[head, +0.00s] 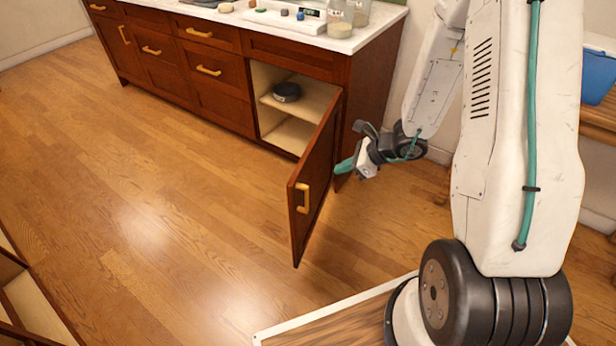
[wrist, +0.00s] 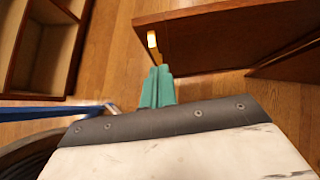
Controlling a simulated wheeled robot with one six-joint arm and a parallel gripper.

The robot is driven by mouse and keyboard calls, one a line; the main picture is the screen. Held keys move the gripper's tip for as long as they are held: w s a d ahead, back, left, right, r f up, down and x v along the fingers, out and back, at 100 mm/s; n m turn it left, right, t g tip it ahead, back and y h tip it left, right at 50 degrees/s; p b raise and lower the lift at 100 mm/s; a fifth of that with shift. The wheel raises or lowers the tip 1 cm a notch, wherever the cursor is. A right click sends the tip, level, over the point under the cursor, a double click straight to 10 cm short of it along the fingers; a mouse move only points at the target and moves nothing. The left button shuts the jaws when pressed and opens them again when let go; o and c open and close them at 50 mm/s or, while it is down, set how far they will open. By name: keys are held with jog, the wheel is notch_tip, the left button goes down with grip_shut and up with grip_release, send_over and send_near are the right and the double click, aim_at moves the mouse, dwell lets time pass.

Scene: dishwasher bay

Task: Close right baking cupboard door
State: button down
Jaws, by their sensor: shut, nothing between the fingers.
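The right cupboard door (head: 312,185) is dark reddish wood with a yellow handle (head: 302,198). It stands wide open, swung out from the right end of the cabinet. My gripper (head: 344,166) is shut and empty, with its green fingertips just right of the door in the head view. In the wrist view the green fingers (wrist: 157,86) are together, and the door (wrist: 215,35) stands beyond them to the right. Its handle shows as a yellow spot (wrist: 152,40) near the door's left end. I cannot tell whether the fingertips touch the door.
The open cupboard (head: 272,118) has a shelf with a dark round tin (head: 287,92). The counter (head: 290,32) above carries jars and a scale. The wooden floor (head: 170,190) left of the door is clear. Another open wooden unit (wrist: 45,50) shows at the wrist view's upper left.

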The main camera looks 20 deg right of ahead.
jog(key=f, duration=0.1)
send_near(299, 181)
jog(key=s+x, duration=0.1)
jog(key=x, duration=0.4)
jog(key=shift+w+a+f+m, duration=0.15)
jog(key=shift+w+a+m, duration=0.15)
jog(key=shift+w, duration=0.35)
